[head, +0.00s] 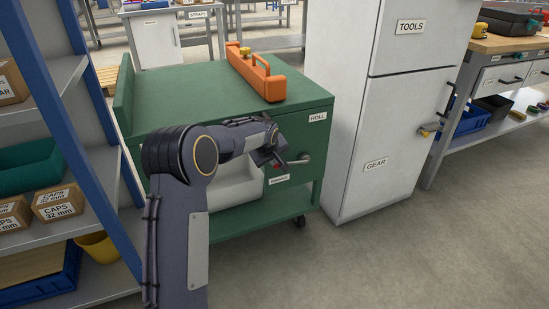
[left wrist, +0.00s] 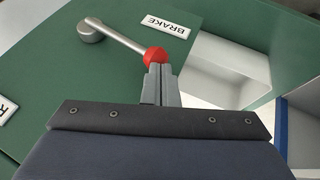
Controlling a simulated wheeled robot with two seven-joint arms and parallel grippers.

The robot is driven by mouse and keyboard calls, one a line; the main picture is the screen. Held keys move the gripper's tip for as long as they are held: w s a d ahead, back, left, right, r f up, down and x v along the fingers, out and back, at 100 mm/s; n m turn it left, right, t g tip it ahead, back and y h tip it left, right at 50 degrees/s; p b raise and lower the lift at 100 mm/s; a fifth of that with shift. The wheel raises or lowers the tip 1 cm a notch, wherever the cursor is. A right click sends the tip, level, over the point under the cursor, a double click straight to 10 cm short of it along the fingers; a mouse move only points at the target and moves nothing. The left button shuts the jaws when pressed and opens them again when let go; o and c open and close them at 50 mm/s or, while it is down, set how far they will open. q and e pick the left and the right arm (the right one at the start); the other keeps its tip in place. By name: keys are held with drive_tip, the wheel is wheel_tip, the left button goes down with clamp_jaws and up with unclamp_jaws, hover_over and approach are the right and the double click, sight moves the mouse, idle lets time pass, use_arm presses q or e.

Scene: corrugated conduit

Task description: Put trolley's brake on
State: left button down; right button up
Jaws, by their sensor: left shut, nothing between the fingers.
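The green trolley (head: 226,226) stands in front of me with an orange toolbox on top. Its brake lever (head: 299,160) is a silver arm on a round hub, ending in a red ball. In the head view the lever points left from its hub, above a white label. In the left wrist view the lever (left wrist: 122,38) runs from the hub to the red ball (left wrist: 155,56), beside the BRAKE label (left wrist: 166,26). My left gripper (head: 272,160) is shut and empty, its fingertips (left wrist: 159,71) at the ball; I cannot tell whether they touch. My right gripper is out of view.
A blue-framed shelf (head: 88,130) with boxes stands close on the left. A white cabinet (head: 379,120) stands right of the trolley. The orange toolbox (head: 257,76) sits on the trolley top. The floor at the front right is clear.

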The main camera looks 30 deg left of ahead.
use_arm(q)
drive_tip(key=shift+s+a+f, duration=0.1)
drive_tip(key=shift+s+f, duration=0.05)
drive_tip(key=shift+f, duration=0.15)
drive_tip(key=shift+f, duration=0.15)
drive_tip(key=a+p+v, duration=0.1)
drive_tip(key=p+v, duration=0.1)
drive_tip(key=v, duration=0.6)
drive_tip(key=shift+d+p, duration=0.3)
drive_tip(key=shift+d, duration=0.2)
drive_tip(key=s+d+r+m+h, duration=0.2)
drive_tip(key=s+r, duration=0.4)
drive_tip(key=s, duration=0.6)
drive_tip(key=s+d+f+m+h, duration=0.15)
drive_tip(key=s+d+m, duration=0.35)
drive_tip(key=s, duration=0.8)
drive_tip(key=s+d+f+m+h, duration=0.1)
drive_tip(key=s+d+m+h, duration=0.1)
drive_tip(key=s+d, duration=0.8)
drive_tip(key=s+a+r+p, duration=0.1)
drive_tip(key=s+r+p, duration=0.1)
drive_tip(key=r+p, duration=1.4)
drive_tip(key=s+a+r+p, duration=0.2)
drive_tip(key=r+p, duration=1.5)
drive_tip(key=p, duration=0.1)
drive_tip(key=shift+r+g, duration=0.35)
drive_tip(key=shift+g, duration=0.05)
